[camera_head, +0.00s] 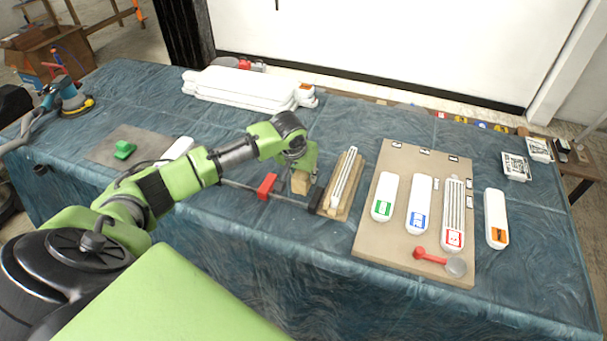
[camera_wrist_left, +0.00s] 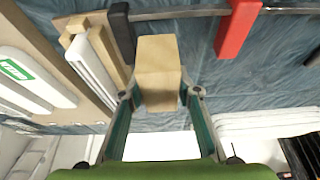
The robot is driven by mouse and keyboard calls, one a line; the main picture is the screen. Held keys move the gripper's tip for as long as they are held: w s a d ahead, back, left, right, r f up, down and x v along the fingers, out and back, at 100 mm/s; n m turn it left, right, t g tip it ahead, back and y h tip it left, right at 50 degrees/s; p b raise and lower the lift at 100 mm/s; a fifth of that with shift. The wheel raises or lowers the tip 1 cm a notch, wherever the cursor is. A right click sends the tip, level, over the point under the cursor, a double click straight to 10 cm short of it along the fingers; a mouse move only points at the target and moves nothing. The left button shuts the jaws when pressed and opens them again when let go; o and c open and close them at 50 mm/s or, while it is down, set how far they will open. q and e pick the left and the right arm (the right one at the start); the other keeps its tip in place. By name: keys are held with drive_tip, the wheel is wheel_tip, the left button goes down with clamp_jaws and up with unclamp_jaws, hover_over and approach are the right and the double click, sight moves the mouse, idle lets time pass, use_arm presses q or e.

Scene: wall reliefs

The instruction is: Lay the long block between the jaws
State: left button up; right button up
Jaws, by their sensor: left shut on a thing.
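My left gripper (camera_head: 302,166) is shut on a light wooden block (camera_head: 300,184). The wrist view shows the block (camera_wrist_left: 158,62) between my fingertips (camera_wrist_left: 162,93). A bar clamp lies on the blue cloth, with a red jaw (camera_head: 267,186) and a black jaw (camera_head: 315,199) on a thin metal bar (camera_head: 238,185). In the wrist view the block appears between the black jaw (camera_wrist_left: 122,33) and the red jaw (camera_wrist_left: 237,28), nearer the black one. I cannot tell whether it touches the bar or cloth. My right gripper is not in view.
A wooden piece with a white ribbed strip (camera_head: 343,178) lies just right of the black jaw. A beige board (camera_head: 385,235) with several white reliefs lies further right. White pieces (camera_head: 240,88) are stacked at the back. Bare cloth (camera_head: 260,255) lies in front of the clamp.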

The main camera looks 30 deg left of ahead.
use_arm(q)
drive_tip(key=shift+f+b, duration=0.6)
drive_tip(key=shift+f, duration=1.05)
idle(0.7)
drive_tip(key=o, duration=1.2)
drive_tip(key=shift+o, duration=0.2)
drive_tip(key=shift+d, duration=0.1)
drive_tip(key=shift+s, duration=0.1)
